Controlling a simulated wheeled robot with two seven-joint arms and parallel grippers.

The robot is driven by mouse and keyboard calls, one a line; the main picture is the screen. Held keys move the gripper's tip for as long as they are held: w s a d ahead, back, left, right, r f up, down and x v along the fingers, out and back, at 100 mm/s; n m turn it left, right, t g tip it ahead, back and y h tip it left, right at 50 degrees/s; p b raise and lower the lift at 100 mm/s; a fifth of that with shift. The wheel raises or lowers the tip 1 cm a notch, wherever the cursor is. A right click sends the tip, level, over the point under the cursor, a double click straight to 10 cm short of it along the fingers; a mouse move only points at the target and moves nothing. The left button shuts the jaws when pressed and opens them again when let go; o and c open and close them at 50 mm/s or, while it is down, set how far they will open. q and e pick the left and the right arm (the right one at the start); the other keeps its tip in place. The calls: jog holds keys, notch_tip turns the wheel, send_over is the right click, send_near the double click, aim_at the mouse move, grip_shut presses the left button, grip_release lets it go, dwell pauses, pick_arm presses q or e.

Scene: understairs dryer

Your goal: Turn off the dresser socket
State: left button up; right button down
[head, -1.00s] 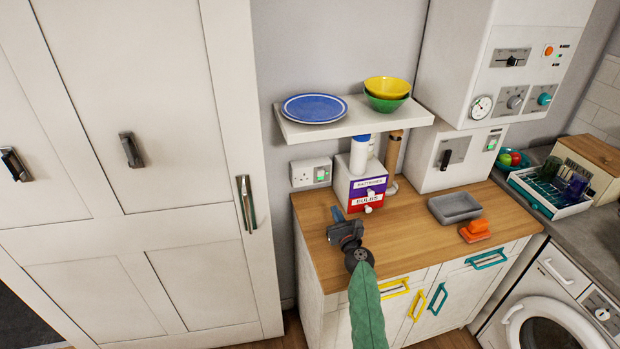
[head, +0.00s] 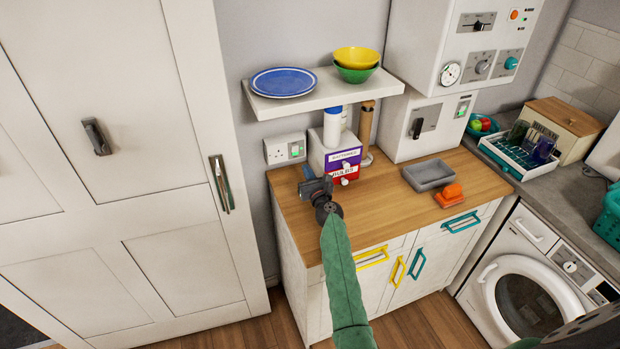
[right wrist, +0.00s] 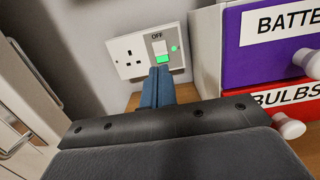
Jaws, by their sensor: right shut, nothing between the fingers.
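The dresser socket (head: 285,149) is a white wall plate just above the wooden dresser top (head: 385,205), left of a small drawer box. In the right wrist view the socket (right wrist: 128,58) shows plug holes at left and a rocker switch (right wrist: 160,49) at right. My right gripper (head: 306,170) is over the dresser's back left, below the socket. Its blue fingers (right wrist: 157,84) are shut and empty, pointing at the switch's lower edge; contact cannot be told. My left gripper is out of view.
The drawer box (head: 340,160) labelled batteries and bulbs stands close right of the gripper. A shelf (head: 325,95) with a plate and bowls hangs above. A tall white cupboard (head: 120,180) is at left. A grey tray (head: 428,175) and orange object (head: 449,196) lie farther right.

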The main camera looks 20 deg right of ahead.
aim_at(296, 149)
jog(key=w, duration=0.2)
jog(key=w+b, duration=0.1)
jog(key=w, duration=0.4)
jog(key=shift+w+a+r, duration=0.1)
jog(key=shift+w+r, duration=0.2)
jog(key=shift+r, duration=0.1)
jog(key=shift+w+b, duration=0.35)
jog(key=shift+w, duration=0.15)
jog(key=shift+w+r, duration=0.1)
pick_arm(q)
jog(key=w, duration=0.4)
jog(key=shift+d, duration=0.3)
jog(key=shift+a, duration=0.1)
